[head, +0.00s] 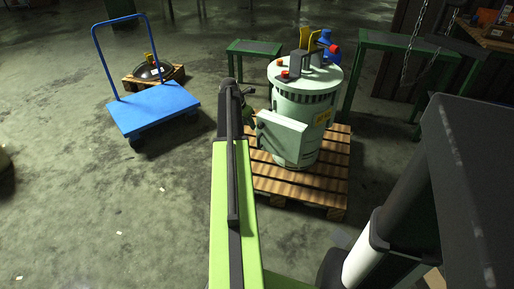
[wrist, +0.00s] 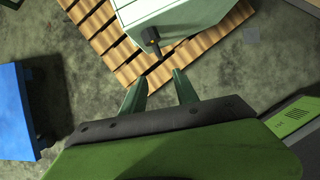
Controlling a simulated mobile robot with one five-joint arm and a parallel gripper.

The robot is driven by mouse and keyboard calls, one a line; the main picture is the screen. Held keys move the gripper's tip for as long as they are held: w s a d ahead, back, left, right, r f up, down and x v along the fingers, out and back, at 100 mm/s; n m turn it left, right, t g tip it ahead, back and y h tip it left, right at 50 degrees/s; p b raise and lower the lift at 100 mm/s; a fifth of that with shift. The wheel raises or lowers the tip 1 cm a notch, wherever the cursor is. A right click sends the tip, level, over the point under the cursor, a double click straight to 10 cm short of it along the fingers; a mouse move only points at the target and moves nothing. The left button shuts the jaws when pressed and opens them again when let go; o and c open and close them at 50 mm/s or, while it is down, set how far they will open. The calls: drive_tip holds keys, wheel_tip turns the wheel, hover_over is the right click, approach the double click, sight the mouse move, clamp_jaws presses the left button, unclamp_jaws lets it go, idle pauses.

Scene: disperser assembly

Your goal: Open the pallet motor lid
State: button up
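The pale green motor (head: 303,112) stands upright on a wooden pallet (head: 331,190). A box-shaped housing with a flat panel (head: 283,135), seemingly the lid, juts from its near side and looks closed. In the wrist view the pale housing (wrist: 175,18) is at the top, with a dark knob or handle (wrist: 151,38) at its lower corner. My gripper (wrist: 160,80) is open and empty; its two green fingers point toward the handle, apart from it. In the head view my gripper (head: 243,92) is partly hidden behind my arm, left of the motor.
A blue cart (head: 155,108) stands at left and shows in the wrist view (wrist: 15,110). Behind it, a small pallet (head: 153,77) holds a round dark part. Green tables (head: 390,42) stand behind the motor. The floor at left front is clear.

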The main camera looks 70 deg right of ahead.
sight(258, 147)
drive_tip(key=b+x, duration=1.5)
drive_tip(key=x, duration=0.2)
drive_tip(key=shift+a+f+b, duration=0.1)
drive_tip(key=shift+f+b, duration=0.05)
drive_tip(key=shift+b, duration=0.2)
clamp_jaws()
drive_tip(key=shift+s, duration=0.1)
